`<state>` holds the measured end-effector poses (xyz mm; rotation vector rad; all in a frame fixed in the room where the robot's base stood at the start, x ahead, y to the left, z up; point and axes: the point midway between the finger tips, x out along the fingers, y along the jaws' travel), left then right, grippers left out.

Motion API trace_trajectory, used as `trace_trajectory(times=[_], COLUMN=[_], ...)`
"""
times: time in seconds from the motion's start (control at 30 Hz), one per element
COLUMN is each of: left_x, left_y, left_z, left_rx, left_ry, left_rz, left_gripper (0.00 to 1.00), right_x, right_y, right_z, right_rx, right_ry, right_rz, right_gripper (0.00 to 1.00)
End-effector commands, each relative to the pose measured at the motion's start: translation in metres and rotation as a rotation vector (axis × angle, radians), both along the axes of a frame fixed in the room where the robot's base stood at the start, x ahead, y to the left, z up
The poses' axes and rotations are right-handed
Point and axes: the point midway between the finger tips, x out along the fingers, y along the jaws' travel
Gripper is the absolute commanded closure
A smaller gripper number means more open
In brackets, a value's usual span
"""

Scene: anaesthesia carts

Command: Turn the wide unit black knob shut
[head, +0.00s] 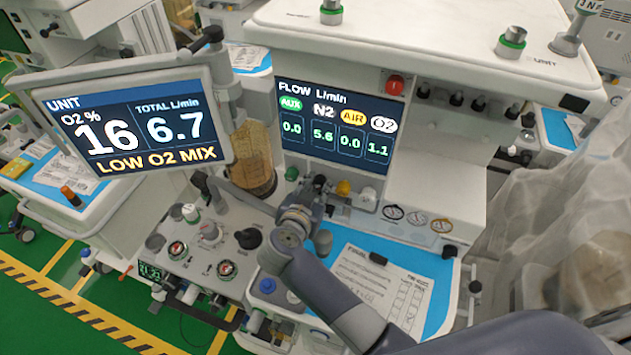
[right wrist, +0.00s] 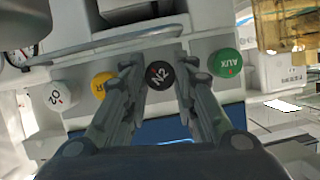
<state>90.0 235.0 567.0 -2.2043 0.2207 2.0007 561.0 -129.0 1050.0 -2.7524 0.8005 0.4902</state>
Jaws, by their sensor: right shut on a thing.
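The black knob marked N2 (right wrist: 159,76) sits in a row on the wide unit's front. My right gripper (right wrist: 157,85) is shut on it, with one finger on each side in the right wrist view. In the head view my right gripper (head: 317,192) reaches the row below the flow screen (head: 337,125) and mostly hides the black knob. The screen reads N2 5.6, O2 1.1, and AUX and AIR 0.0. My left gripper is in neither view.
The green AUX knob (right wrist: 226,63) and yellow AIR knob (right wrist: 103,84) stand close on either side. The white O2 knob (right wrist: 59,95) is farther left. A tilted monitor (head: 135,115) reads "LOW O2 MIX". A blue-covered shelf with papers (head: 385,290) lies below.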

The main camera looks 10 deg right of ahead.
Motion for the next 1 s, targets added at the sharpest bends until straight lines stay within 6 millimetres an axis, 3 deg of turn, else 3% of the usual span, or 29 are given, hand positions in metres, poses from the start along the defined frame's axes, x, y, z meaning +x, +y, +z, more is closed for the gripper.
trace_trajectory(times=[0.4,1.0], left_x=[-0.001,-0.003], left_y=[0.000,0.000], left_z=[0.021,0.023], left_rx=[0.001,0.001], left_ry=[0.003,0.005], left_rz=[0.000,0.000], left_gripper=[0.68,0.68], right_x=[-0.002,-0.002], right_y=[-0.002,-0.002], right_z=[-0.002,-0.003], right_rx=[0.204,0.252], right_ry=[-0.131,-0.164], right_rz=[-0.002,-0.001], right_gripper=[0.98,0.98])
